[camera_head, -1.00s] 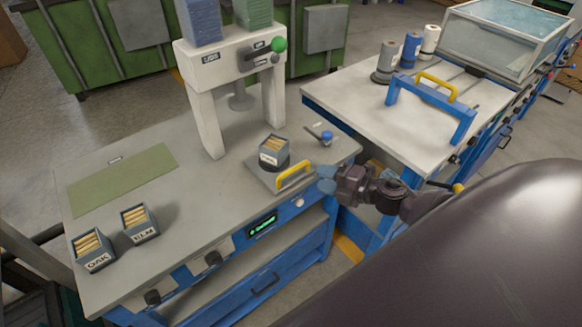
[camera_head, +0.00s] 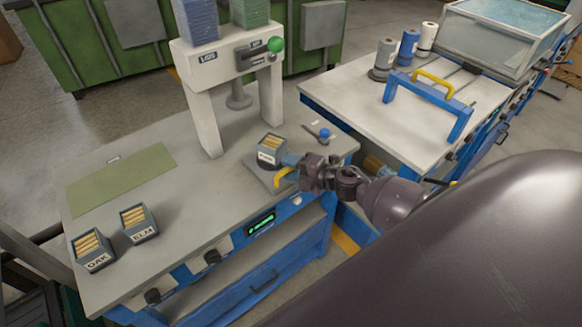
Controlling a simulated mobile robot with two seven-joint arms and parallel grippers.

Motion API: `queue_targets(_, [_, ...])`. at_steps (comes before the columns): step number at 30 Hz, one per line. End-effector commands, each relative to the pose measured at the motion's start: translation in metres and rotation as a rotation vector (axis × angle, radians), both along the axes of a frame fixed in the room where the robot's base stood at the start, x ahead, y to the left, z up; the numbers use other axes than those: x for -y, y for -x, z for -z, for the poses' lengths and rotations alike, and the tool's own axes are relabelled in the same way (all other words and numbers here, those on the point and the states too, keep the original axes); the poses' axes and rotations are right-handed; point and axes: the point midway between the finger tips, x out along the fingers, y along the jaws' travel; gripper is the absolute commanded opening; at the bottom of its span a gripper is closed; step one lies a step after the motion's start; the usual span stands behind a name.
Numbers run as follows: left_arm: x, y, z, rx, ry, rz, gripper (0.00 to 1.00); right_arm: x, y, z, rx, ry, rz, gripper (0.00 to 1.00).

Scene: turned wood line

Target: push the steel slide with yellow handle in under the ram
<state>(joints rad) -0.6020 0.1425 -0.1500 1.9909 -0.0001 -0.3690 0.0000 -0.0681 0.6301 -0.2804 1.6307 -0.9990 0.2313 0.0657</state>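The steel slide (camera_head: 254,168) lies on the bench top near its front right edge, in front of the press. Its yellow handle (camera_head: 281,179) faces the front edge. A grey labelled box of wooden pieces (camera_head: 270,147) stands on the slide. The ram (camera_head: 238,98) hangs between the white press legs, behind and left of the slide. My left gripper is out of view.
Boxes marked OAK (camera_head: 92,252) and ELM (camera_head: 138,223) stand at the front left, near a green mat (camera_head: 122,179). A blue-knobbed lever (camera_head: 324,134) sits right of the slide. Between slide and ram the bench looks clear. A second bench (camera_head: 350,92) stands at right.

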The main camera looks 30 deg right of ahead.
Motion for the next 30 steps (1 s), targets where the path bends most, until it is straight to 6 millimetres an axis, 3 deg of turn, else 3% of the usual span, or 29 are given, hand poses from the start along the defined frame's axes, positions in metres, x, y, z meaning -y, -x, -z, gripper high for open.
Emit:
queue_targets(1, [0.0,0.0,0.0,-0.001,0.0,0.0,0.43,0.0,0.0,0.0,0.0,0.0,0.0,0.4])
queue_targets(9, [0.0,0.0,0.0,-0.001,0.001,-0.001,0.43,0.0,0.0,0.0,0.0,0.0,0.0,0.0])
queue_targets(20, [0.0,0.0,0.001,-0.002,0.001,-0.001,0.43,0.0,-0.005,-0.001,0.001,0.0,0.0,0.0])
queue_targets(25, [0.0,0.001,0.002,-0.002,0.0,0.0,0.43,-0.002,-0.026,-0.001,0.003,0.001,0.0,0.0])
queue_targets(30, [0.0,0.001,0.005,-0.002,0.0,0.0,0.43,-0.005,-0.062,-0.001,0.004,0.001,0.0,0.0])
